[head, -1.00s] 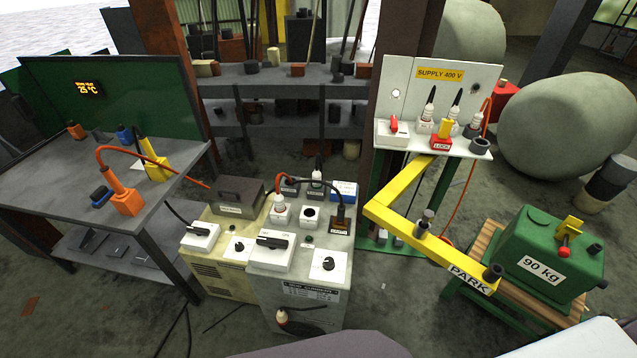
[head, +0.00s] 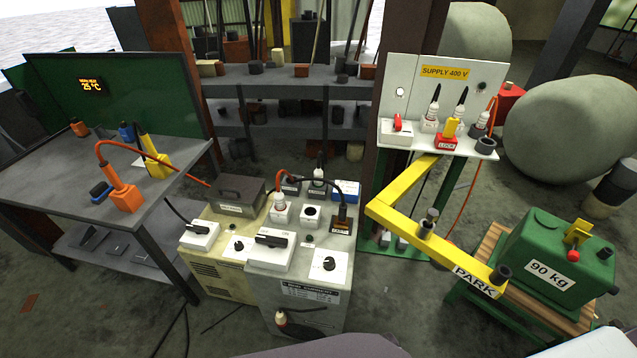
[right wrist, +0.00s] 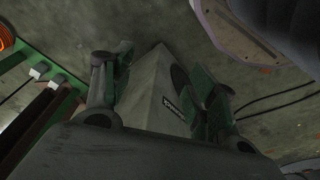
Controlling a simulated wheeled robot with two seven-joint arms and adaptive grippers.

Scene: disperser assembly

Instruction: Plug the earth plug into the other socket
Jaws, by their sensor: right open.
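On top of the white cabinet (head: 300,285) in the head view, a dark plug (head: 342,212) with a black cable stands upright in a brown block whose small label I cannot read surely; it may be the earth plug. Beside it, to the left, is a round socket (head: 310,214) with no plug in it. A white plug (head: 280,205) with a red cable stands further left, and another pale plug (head: 317,181) stands behind. My right gripper (right wrist: 160,90) is open and empty in the right wrist view, above a grey cabinet body between its fingers. My left gripper is not in view.
A yellow arm (head: 425,230) marked PARK reaches towards a green 90 kg box (head: 555,262) at the right. A supply panel (head: 470,90) with several plugs stands behind. A workbench (head: 60,190) with an orange plug (head: 123,195) is at the left.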

